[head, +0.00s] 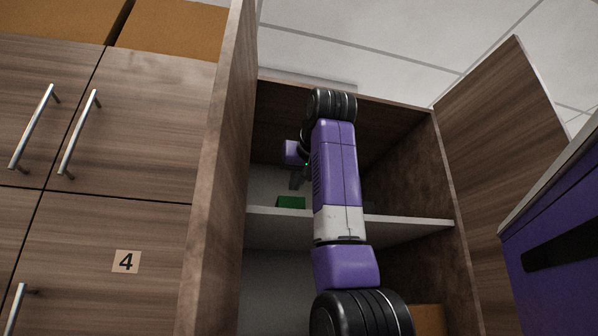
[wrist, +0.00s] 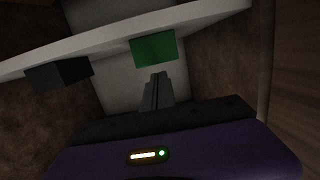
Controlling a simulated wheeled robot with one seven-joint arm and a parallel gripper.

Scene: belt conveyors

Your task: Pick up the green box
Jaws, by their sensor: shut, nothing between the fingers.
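The green box (head: 291,202) sits on the white shelf (head: 272,211) inside the open cabinet, left of my arm in the head view. It also shows in the wrist view (wrist: 153,49), straight beyond my fingertips near the shelf's edge. My gripper (wrist: 157,77) is shut and empty, its fingers together just short of the green box. In the head view my gripper (head: 296,182) is small and partly hidden, just above the box. I cannot tell whether the fingers touch it.
A dark box (wrist: 60,74) sits on the same shelf, apart from the green box. Cabinet side walls (head: 217,190) flank my arm. An open door (head: 508,130) stands at the right. An orange-brown box (head: 428,319) is in the lower compartment.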

